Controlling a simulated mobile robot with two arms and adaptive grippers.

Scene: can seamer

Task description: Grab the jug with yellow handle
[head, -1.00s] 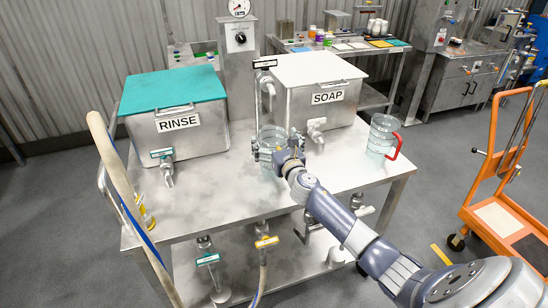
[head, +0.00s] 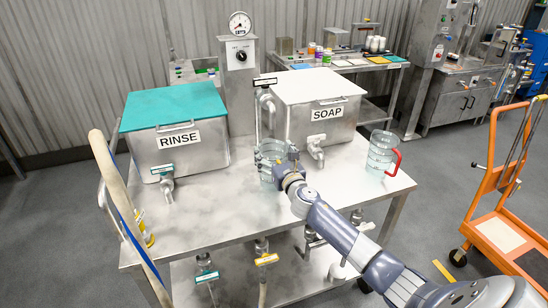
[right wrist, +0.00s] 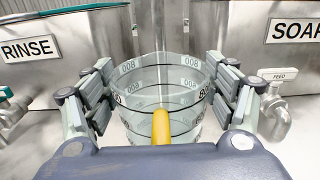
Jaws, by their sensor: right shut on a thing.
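A clear jug with black level marks and a yellow handle (right wrist: 161,127) stands between the RINSE and SOAP tanks. In the head view this jug (head: 267,172) is partly hidden by my right gripper (head: 273,158). In the right wrist view my right gripper (right wrist: 160,95) has its fingers on both sides of the jug, shut on it, with the yellow handle toward my wrist. A second clear jug with a red handle (head: 397,161) stands on the table at the right. My left gripper is not in view.
The RINSE tank (head: 190,152) with a teal lid is at the left. The SOAP tank (head: 300,128) with a white lid and taps is behind the jug. The steel table (head: 225,215) is clear at the front. An orange cart (head: 487,190) stands at the right.

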